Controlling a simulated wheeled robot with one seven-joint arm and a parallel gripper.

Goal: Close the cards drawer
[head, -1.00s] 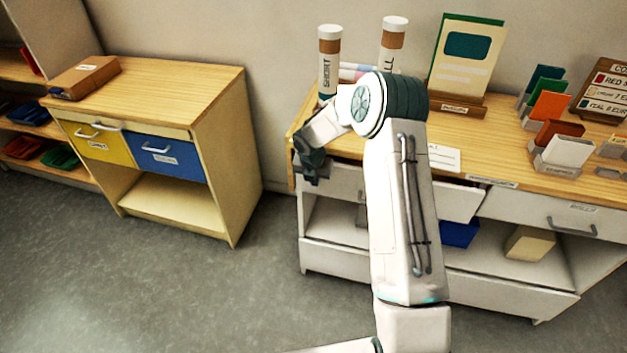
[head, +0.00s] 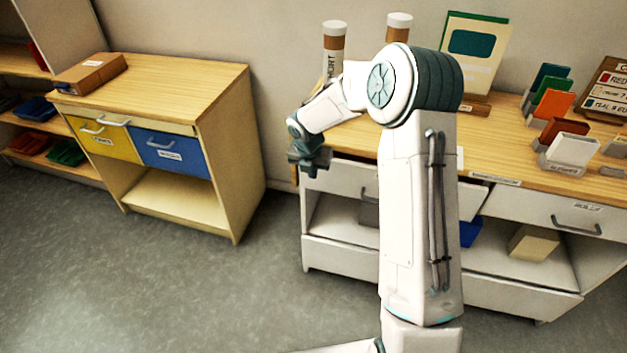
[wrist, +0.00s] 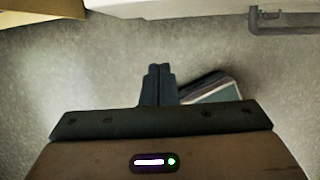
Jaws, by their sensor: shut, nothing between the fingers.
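The white table has a left drawer (head: 345,177) that stands partly pulled out, its right end jutting past the table front. My arm covers its middle, and no label on it is readable, so I cannot confirm that it is the cards drawer. My gripper (head: 308,166) is shut and empty, near that drawer's left end; I cannot tell whether it touches. In the wrist view my shut fingers (wrist: 159,72) are over grey floor, with a pale front edge (wrist: 170,8) and a grey handle (wrist: 285,22) at the top.
The right drawer (head: 540,212) of the white table looks closed. A wooden cabinet (head: 215,90) with yellow (head: 105,140) and blue (head: 170,154) drawers stands at left. Floor (head: 200,290) between and in front is clear. A dark flat item (wrist: 212,92) shows partly behind my fingers.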

